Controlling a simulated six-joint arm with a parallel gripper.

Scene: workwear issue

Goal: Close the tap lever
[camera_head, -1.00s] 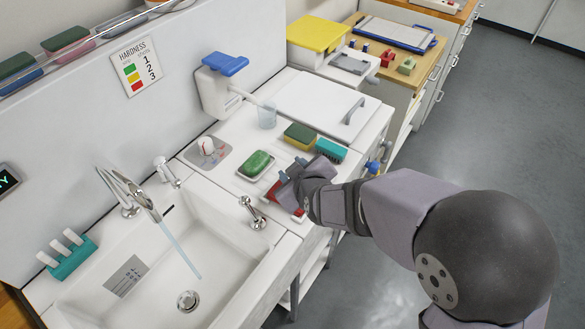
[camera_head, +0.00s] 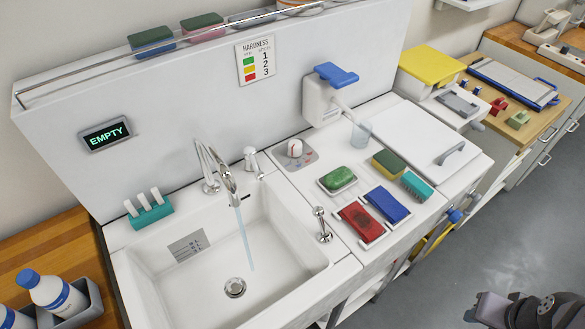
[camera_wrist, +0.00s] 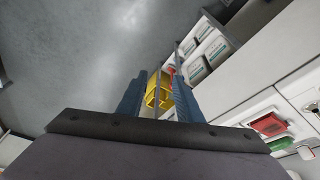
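The chrome tap (camera_head: 222,172) arches over the white sink (camera_head: 290,225), and a stream of water (camera_head: 244,240) falls from its spout. A short chrome lever (camera_head: 252,160) stands upright on the ledge right of the tap. A second chrome handle (camera_head: 322,225) is on the sink's right rim; I cannot tell which handle works the tap. My gripper (camera_head: 488,308) is at the lower right corner in the head view, over the floor, well apart from both. In the wrist view, my gripper (camera_wrist: 158,80) has its two blue fingers apart, with nothing held between them.
A green sponge (camera_head: 339,178) on a dish, a red pad (camera_head: 361,220), a blue pad (camera_head: 388,204) and a teal brush (camera_head: 417,186) lie right of the sink. A display (camera_head: 106,134) reads EMPTY. The floor (camera_head: 520,235) before the counter is clear.

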